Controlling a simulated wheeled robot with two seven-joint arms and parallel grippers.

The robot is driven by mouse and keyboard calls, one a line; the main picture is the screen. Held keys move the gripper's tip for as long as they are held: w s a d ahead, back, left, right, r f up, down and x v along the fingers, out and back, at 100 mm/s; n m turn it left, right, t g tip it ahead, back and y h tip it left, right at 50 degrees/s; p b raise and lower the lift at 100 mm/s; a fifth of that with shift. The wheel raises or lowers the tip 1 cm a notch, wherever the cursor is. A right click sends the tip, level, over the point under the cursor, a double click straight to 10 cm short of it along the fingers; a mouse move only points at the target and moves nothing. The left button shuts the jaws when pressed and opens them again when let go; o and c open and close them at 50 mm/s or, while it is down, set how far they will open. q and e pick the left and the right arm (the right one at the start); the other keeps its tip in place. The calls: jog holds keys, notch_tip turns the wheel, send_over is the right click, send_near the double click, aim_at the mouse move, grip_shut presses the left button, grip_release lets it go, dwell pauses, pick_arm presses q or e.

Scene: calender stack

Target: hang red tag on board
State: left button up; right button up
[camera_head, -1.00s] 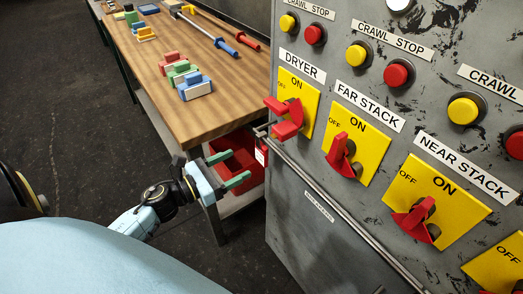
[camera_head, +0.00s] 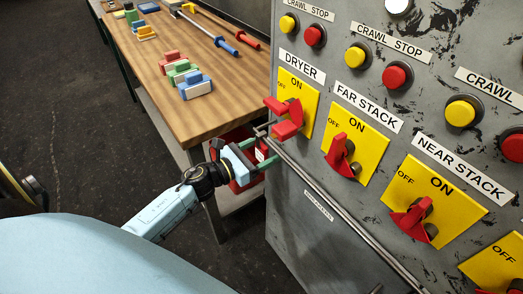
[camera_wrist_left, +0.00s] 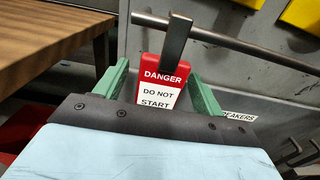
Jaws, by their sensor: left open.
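A red and white tag (camera_wrist_left: 162,88) reading "DANGER DO NOT START" hangs by a dark strap or hook from a metal rail in the left wrist view. A small part of the tag (camera_head: 261,153) shows in the head view. The grey switch board (camera_head: 312,170) carries red handles on yellow plates, labelled Dryer, Far Stack and Near Stack. My right gripper is not in view.
The metal rail (camera_head: 335,216) runs along the board's front below the switches. A wooden table (camera_head: 165,80) stands at left, with coloured blocks and long-handled tools on it. A red container (camera_head: 241,184) is beneath it.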

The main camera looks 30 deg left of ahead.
pick_arm(q)
jog(key=c, duration=1.1)
jog(key=shift+o, duration=0.2)
